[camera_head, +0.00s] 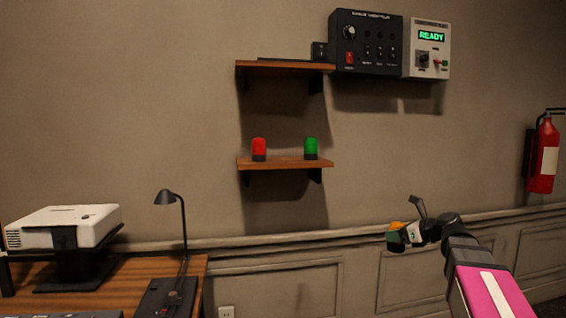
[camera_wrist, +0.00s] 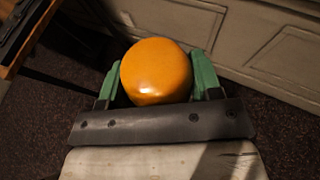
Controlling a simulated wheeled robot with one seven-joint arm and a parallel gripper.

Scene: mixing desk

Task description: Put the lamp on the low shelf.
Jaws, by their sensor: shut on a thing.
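The lamp, with a round orange top, is between the green fingers of my gripper (camera_wrist: 156,88) in the wrist view; its orange top (camera_wrist: 157,70) faces the camera and its lower part is hidden. In the head view my gripper (camera_head: 393,238) holds the orange lamp (camera_head: 397,226) in the air, to the right of and lower than the low shelf. The low shelf (camera_head: 285,163) is a wooden board on the wall. A red lamp (camera_head: 259,148) stands on its left part and a green lamp (camera_head: 311,147) on its right part, with bare board between them.
A higher shelf (camera_head: 285,66) hangs above the low one. Control boxes (camera_head: 366,43) are on the wall at upper right. A desk (camera_head: 190,268) with a projector (camera_head: 70,224) and a black desk lamp (camera_head: 168,198) stands at lower left. A fire extinguisher (camera_head: 544,155) hangs at far right.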

